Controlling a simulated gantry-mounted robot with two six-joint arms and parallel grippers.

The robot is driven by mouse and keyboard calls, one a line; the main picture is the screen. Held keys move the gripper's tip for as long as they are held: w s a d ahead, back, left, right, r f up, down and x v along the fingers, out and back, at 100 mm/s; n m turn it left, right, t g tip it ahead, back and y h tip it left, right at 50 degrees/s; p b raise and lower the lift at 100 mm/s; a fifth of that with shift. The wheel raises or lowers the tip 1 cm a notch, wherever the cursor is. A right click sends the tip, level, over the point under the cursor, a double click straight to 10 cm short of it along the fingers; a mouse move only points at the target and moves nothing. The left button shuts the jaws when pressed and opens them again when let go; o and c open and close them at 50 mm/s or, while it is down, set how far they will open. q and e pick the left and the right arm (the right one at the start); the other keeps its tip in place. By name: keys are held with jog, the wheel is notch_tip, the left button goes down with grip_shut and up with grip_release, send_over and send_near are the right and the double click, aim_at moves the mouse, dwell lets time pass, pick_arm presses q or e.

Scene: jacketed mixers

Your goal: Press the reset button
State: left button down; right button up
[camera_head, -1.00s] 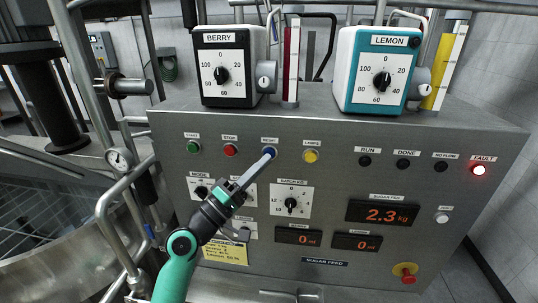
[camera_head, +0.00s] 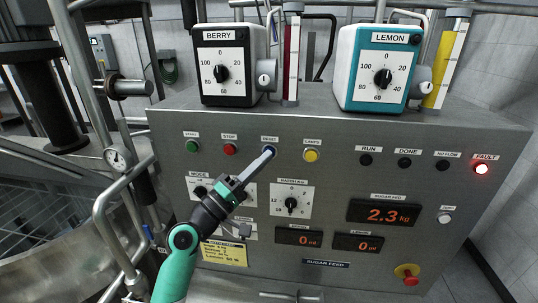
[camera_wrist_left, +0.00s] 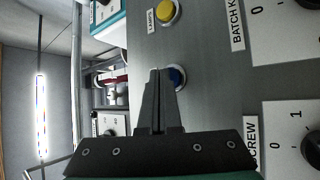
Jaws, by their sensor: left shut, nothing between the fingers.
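The red FAULT lamp (camera_head: 481,169) at the panel's right is lit. My right gripper is not in view.
A green start button (camera_head: 192,148), a red stop button (camera_head: 230,149) and a yellow lamps button (camera_head: 311,156) flank the reset button. A batch dial (camera_head: 291,204) lies below. BERRY (camera_head: 225,67) and LEMON (camera_head: 377,69) dial boxes stand on top of the panel.

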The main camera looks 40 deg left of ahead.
pick_arm(q)
jog(key=shift+w+a, duration=0.15)
dwell(0.5)
jog(key=shift+s+d+p, duration=0.45)
jog(key=shift+s, duration=0.25)
jog(key=s+d+p, duration=0.1)
jog(key=s, duration=0.1)
jog(key=s+d+p, duration=0.2)
dwell(0.3)
